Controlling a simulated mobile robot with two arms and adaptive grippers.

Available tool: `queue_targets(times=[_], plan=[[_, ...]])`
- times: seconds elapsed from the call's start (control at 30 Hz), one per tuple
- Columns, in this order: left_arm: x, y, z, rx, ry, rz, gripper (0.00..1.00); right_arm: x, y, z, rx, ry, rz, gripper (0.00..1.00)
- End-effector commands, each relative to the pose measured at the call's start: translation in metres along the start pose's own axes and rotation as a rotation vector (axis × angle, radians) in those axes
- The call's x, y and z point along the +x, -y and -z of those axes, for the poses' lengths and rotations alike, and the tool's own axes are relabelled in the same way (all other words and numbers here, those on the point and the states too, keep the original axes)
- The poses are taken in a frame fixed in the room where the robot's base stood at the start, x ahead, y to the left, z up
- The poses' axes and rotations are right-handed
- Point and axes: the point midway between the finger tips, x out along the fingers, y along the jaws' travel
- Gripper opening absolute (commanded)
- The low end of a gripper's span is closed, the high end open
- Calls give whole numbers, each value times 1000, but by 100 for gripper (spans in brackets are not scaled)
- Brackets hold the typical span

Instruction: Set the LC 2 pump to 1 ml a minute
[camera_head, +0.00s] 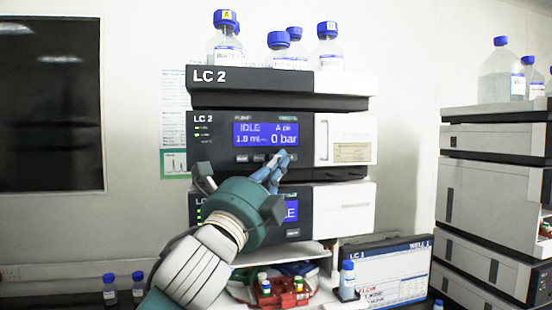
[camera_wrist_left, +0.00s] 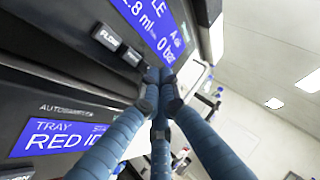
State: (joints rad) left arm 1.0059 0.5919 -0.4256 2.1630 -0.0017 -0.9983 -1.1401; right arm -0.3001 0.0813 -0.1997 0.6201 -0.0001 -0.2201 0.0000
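The LC 2 pump (camera_head: 220,150) is the dark-fronted module with a white right side in the middle of the LC 2 stack. Its blue display (camera_head: 265,134) reads IDLE, what looks like 1.8 ml, and 0 bar; the display also shows in the left wrist view (camera_wrist_left: 150,22). A row of small dark buttons lies under it, one labelled FLOW (camera_wrist_left: 106,36). My left gripper (camera_head: 283,157) has its blue fingers drawn together, empty, at the right end of the button row. In the left wrist view its fingertips (camera_wrist_left: 160,76) hide what is behind them; contact is unclear. My right gripper is out of view.
Several blue-capped bottles (camera_head: 330,50) stand on the stack's top tray (camera_head: 280,85). The autosampler (camera_head: 345,210) is below the pump. An LC 1 monitor (camera_head: 395,270) stands lower right, and a second stack (camera_head: 490,190) is at the right.

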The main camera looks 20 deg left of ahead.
Motion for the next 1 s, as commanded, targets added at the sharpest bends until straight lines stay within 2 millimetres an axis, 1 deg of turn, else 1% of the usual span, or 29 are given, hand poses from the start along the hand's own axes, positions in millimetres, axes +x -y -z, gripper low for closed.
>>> queue_targets(times=[0.57, 0.87, 1.0], plan=[[2, -2, -2, 0, 1, -1, 0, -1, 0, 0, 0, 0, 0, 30], [-8, 6, 6, -1, 0, 0, 0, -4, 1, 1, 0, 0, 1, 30], [-9, 6, 6, -1, 1, -2, 0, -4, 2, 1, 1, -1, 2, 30]])
